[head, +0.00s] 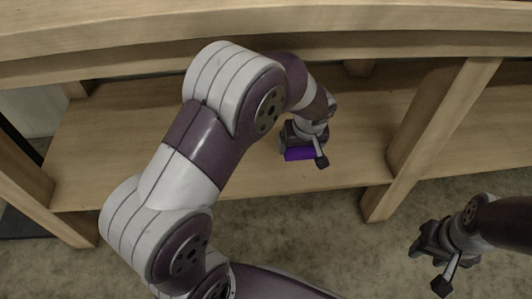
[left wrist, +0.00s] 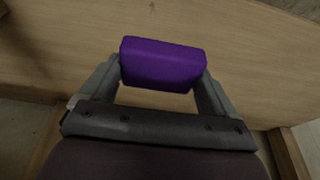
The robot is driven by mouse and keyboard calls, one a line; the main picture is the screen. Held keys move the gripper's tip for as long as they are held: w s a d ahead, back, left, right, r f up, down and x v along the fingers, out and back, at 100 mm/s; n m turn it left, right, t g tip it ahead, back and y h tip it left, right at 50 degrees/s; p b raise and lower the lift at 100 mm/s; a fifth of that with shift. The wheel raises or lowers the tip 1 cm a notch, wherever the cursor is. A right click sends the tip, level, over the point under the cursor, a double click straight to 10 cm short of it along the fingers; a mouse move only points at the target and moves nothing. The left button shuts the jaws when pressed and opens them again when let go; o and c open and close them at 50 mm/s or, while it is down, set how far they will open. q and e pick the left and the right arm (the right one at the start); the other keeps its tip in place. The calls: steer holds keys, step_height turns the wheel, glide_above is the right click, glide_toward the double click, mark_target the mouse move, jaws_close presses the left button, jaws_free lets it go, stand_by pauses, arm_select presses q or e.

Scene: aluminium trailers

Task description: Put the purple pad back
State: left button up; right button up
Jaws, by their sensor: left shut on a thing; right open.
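The purple pad (head: 299,154) is a small block held between the fingers of my left gripper (head: 303,153), over the lower wooden shelf (head: 210,158). In the left wrist view the purple pad (left wrist: 163,64) spans the gap between the two fingers of my left gripper (left wrist: 162,75), which is shut on it. I cannot tell whether the pad touches the shelf board below it. My right gripper (head: 436,268) is open and empty at the lower right, in front of the shelf and above the floor.
The wooden table top (head: 120,25) overhangs the lower shelf. An upright wooden leg (head: 440,125) stands right of my left gripper, and another leg (head: 30,185) stands at the far left. The visible shelf board around the pad is bare. The carpeted floor (head: 350,240) in front is clear.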

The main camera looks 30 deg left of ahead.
arm_select(q)
steer(key=b, duration=0.6)
glide_above(257, 168)
steer(key=f, duration=0.4)
steer(key=s+f, duration=0.1)
steer(key=f, duration=0.2)
steer(key=shift+d, duration=0.4)
steer(key=shift+a+f, duration=0.15)
steer(key=shift+f, duration=0.1)
step_height(257, 168, down, 4)
steer(key=b, duration=0.3)
steer(key=shift+b, duration=0.3)
steer(key=shift+r, duration=0.3)
steer(key=shift+f, duration=0.25)
steer(key=o, duration=0.8)
steer(key=shift+r, duration=0.15)
steer(key=p+v, duration=0.8)
steer(key=v, duration=0.4)
steer(key=s+d+m, duration=0.2)
steer(key=s, duration=0.1)
steer(key=s+d+m+g+h, duration=0.1)
steer(key=s+d+m, duration=0.1)
steer(key=s, duration=0.2)
steer(key=s+d+m, duration=0.2)
steer(key=s, duration=0.1)
steer(key=shift+s+r+m+g+h, duration=0.15)
steer(key=shift+r+m+g+h, duration=0.15)
steer(key=shift+h, duration=0.1)
